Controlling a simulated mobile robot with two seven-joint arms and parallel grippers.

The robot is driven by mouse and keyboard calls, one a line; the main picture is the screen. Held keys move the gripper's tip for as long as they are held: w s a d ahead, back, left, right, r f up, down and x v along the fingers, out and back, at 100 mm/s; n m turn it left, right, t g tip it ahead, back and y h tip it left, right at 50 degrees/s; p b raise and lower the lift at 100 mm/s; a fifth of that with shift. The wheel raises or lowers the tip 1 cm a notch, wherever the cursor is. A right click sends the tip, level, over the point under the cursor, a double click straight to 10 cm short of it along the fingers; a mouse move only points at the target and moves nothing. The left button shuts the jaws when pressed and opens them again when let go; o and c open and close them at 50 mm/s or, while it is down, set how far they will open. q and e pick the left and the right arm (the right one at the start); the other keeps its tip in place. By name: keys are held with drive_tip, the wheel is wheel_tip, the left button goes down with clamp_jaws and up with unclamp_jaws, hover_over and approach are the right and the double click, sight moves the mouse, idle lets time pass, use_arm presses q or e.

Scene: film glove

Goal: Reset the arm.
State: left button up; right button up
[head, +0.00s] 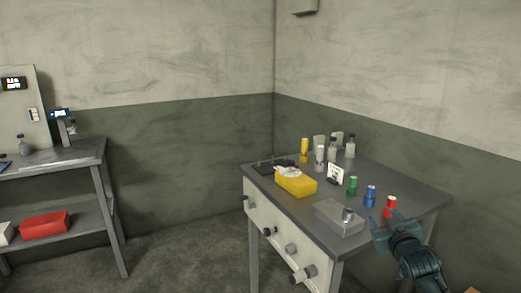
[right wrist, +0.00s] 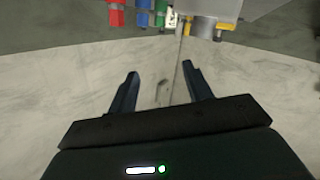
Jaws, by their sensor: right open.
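My right gripper (head: 391,222) comes in from the lower right in the head view, at the near right edge of the grey table (head: 418,190). In the right wrist view its two fingers (right wrist: 160,85) stand apart with nothing between them. A red bottle (head: 390,206) stands on the table close to the gripper, and a blue bottle (head: 370,196) and a green bottle (head: 352,186) stand further left. The table and bottles show upside down at the top of the right wrist view. My left gripper is not in view.
On the table are a grey box (head: 335,218), a yellow box (head: 294,184) with white stuff on top, a small white sign (head: 335,174) and several bottles at the back. A shelf bench (head: 75,158) with a red box (head: 45,224) stands left. Floor between is clear.

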drive_tip(key=s+a+f+g+y, duration=0.2)
drive_tip(key=s+a+f, duration=0.5)
drive_tip(key=f, duration=0.4)
drive_tip(key=s+a+f+g+y, duration=0.1)
drive_tip(key=s+a+f, duration=0.2)
drive_tip(key=s, duration=0.7)
drive_tip(key=s+a+f+g+y, duration=0.1)
drive_tip(key=s+a+f, duration=0.3)
drive_tip(key=s, duration=0.6)
drive_tip(key=s+a+f+g, duration=0.2)
drive_tip(key=s+a+f, duration=0.2)
drive_tip(key=s, duration=0.6)
drive_tip(key=shift+s+a+y, duration=0.25)
drive_tip(key=shift+a+y, duration=0.15)
drive_tip(key=shift+a, duration=0.2)
